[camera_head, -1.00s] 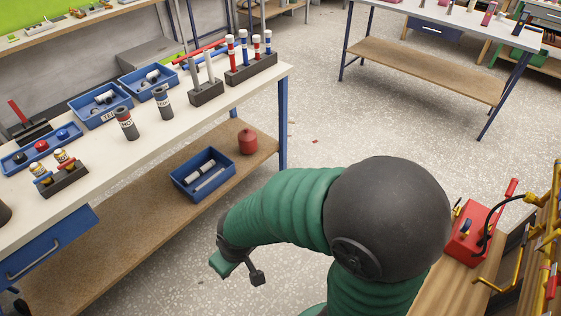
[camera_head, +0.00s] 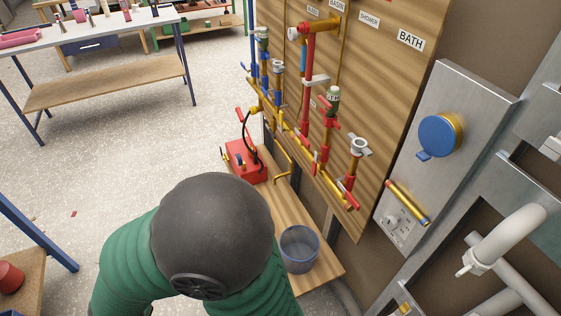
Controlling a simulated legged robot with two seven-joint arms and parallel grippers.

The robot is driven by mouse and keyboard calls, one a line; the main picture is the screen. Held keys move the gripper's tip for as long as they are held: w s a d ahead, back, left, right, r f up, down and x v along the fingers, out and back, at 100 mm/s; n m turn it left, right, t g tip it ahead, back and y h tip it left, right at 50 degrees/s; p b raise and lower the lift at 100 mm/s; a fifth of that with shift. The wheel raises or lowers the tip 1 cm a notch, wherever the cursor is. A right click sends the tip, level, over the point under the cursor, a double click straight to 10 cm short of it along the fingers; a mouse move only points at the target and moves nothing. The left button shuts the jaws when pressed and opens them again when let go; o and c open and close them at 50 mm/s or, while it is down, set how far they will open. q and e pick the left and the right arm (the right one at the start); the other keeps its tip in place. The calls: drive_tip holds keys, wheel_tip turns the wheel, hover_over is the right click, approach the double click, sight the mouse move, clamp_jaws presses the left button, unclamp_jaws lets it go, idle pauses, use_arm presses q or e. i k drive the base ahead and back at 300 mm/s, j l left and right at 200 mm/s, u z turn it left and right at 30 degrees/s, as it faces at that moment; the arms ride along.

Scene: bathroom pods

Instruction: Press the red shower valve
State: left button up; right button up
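A wooden board (camera_head: 400,75) on the right carries red, blue and yellow pipes with several valves. A "SHOWER" label (camera_head: 369,20) is near its top, between the "BASIN" label (camera_head: 337,5) and the "BATH" label (camera_head: 411,38). Below are a tall red pipe (camera_head: 305,85), a red valve handle (camera_head: 328,122) and, lower right, a red pipe with a grey-white handle (camera_head: 359,147). I cannot tell for certain which red valve is the shower's. Neither gripper is in view.
A wooden bench (camera_head: 285,205) under the board holds a red pump box (camera_head: 244,162) and a clear bucket (camera_head: 299,250). A grey metal panel (camera_head: 445,95) with a blue round cap stands at right. White pipes (camera_head: 505,240) are at lower right. Open floor lies left.

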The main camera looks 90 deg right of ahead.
sight(314, 162)
drive_tip(key=z, duration=2.95)
drive_tip(key=i+j+u, duration=0.15)
drive_tip(key=i+u, duration=0.65)
